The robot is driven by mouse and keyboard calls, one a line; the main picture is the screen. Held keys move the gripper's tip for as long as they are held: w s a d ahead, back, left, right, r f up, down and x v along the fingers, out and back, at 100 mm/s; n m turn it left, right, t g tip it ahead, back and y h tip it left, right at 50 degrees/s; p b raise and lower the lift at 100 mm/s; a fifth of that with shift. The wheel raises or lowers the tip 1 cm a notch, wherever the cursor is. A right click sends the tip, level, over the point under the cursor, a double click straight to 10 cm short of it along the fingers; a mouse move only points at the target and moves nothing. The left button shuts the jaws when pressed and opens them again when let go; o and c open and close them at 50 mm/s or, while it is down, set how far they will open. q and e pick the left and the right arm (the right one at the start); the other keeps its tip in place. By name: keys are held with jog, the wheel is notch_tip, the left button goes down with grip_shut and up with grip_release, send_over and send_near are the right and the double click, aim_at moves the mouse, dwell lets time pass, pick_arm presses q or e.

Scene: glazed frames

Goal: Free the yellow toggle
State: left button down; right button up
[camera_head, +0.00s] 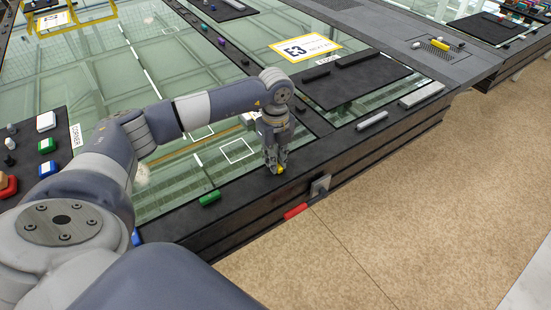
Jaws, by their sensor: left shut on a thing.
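The yellow toggle (280,169) is a small yellow piece at the black front border of the glass-topped frame. My left gripper (277,166) points down over this border and is shut on the yellow toggle. The fingers hide most of it, so I cannot tell whether it touches the border. My right gripper is not in view.
A green block (210,198) lies on the border to the left. A red handle (296,211) and a grey plate (320,186) are on the front side. A grey bar (372,121) lies to the right. Coloured blocks stand at the far left. Beige floor (430,210) is open in front.

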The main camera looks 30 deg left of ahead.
pick_arm(q)
jog(key=m+b, duration=0.2)
jog(key=m, duration=0.1)
jog(key=shift+f+b, duration=0.15)
jog(key=shift+b, duration=0.25)
jog(key=m+b, duration=0.3)
jog(key=m, duration=0.2)
jog(key=shift+m, duration=0.4)
jog(key=m+b, duration=0.3)
jog(key=m, duration=0.1)
jog(key=shift+m, duration=0.3)
jog(key=shift+r+m+b, duration=0.2)
jog(key=shift+m+b, duration=0.75)
jog(key=shift+m, duration=1.35)
jog(key=c, duration=1.6)
grip_release()
